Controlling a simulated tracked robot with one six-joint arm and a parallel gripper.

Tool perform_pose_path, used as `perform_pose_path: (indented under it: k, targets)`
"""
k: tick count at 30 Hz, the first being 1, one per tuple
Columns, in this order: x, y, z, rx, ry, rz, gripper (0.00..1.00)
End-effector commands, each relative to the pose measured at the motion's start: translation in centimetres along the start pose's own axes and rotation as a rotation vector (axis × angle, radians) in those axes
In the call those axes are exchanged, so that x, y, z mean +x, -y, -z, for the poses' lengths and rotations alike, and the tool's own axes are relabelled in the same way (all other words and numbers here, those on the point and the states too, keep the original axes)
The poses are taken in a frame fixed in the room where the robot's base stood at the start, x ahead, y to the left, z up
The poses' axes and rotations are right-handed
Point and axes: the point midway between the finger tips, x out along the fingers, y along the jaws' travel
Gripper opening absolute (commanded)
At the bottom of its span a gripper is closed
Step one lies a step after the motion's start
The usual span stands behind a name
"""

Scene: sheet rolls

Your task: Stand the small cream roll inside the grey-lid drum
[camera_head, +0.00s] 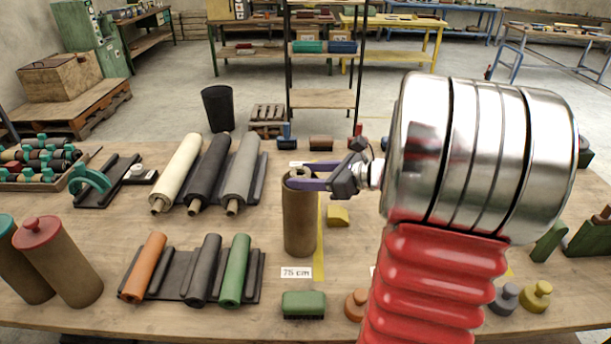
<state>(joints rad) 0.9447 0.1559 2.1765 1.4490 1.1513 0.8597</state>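A tall brown drum (299,225) stands upright without a lid behind a "75 cm" label. The pale end of a roll (301,176), seemingly the small cream one, shows at its mouth; the rest is hidden by the drum wall. My gripper (300,176) reaches in from the right at the drum's mouth, with its purple fingers apart on either side of that end. I cannot tell if they press on it. A grey knobbed lid (505,298) lies on the table at the right, partly behind my arm.
A low rack holds orange (144,266), dark grey (202,270) and green (234,270) rolls, with a gap beside the orange one. Larger rolls (178,170) lie behind. Red-lidded (57,262) and teal-lidded drums stand at left.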

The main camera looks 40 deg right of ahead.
Motion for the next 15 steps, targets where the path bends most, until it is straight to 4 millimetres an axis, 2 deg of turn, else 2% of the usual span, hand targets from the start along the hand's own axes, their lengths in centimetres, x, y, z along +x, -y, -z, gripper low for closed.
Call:
perform_pose_path:
  k: [1,6,15]
  targets:
    - [0.4,-0.6,2.0,0.03,-0.033,-0.01,0.56]
    - [0.3,-0.6,2.0,0.031,-0.033,-0.01,0.67]
    - [-0.7,-0.5,2.0,0.03,-0.032,-0.007,0.67]
